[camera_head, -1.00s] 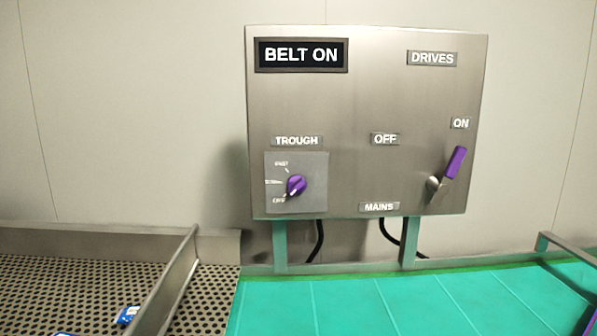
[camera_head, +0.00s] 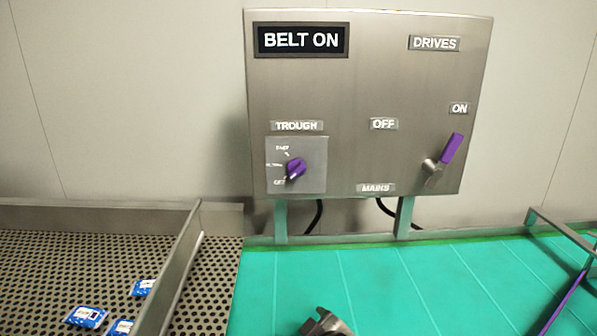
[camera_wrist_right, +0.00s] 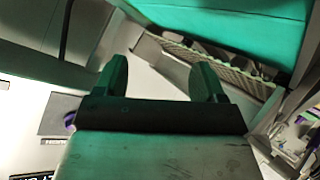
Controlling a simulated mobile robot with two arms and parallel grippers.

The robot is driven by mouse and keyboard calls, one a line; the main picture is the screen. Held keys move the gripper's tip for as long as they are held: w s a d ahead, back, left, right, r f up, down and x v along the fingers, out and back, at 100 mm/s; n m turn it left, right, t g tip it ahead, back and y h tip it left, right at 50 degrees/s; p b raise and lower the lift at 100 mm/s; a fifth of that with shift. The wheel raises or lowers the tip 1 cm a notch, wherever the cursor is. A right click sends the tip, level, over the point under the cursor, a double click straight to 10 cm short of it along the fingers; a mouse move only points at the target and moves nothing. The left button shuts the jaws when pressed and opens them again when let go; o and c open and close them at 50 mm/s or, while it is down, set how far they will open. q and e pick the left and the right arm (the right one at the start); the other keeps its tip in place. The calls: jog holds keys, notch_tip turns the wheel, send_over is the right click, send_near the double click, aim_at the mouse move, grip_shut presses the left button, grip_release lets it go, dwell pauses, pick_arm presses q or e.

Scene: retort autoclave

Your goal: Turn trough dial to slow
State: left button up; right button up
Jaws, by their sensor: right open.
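The trough dial (camera_head: 296,169) is a purple knob on a pale square plate under the TROUGH label, low on the left of a steel control box (camera_head: 375,90). Its pale mark points down-left, toward the lowest label, which seems to read OFF; the small print is blurred. The dial's purple edge also shows at the left of the right wrist view (camera_wrist_right: 70,121). My right gripper (camera_head: 326,322) shows at the bottom of the head view, below and apart from the dial. In its wrist view its two fingers (camera_wrist_right: 160,75) are spread with nothing between them. My left gripper is not in view.
A mains lever with a purple handle (camera_head: 452,148) points up toward ON at the box's right. The display (camera_head: 300,40) reads BELT ON. A green belt (camera_head: 400,280) lies below.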

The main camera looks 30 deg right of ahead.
jog(key=w+d+r+n+t+h, duration=0.1)
jog(key=w+d+r+t, duration=0.15)
jog(key=r, duration=0.25)
jog(key=w+d+r+t+h, duration=0.1)
jog(key=w+d+r+t, duration=0.1)
jog(key=w+r, duration=0.3)
jog(key=n+t+h, duration=0.1)
jog(key=n+t, duration=0.1)
jog(key=t, duration=0.2)
send_near(299, 174)
jog(key=p+x, duration=0.4)
jog(key=x, duration=0.5)
jog(key=shift+w+r+p, duration=0.15)
jog(key=shift+r+p, duration=0.05)
jog(key=shift+p, duration=0.2)
jog(key=shift+w+r, duration=0.1)
jog(key=shift+w, duration=0.3)
jog(key=shift+d, duration=0.1)
jog(key=c, duration=0.9)
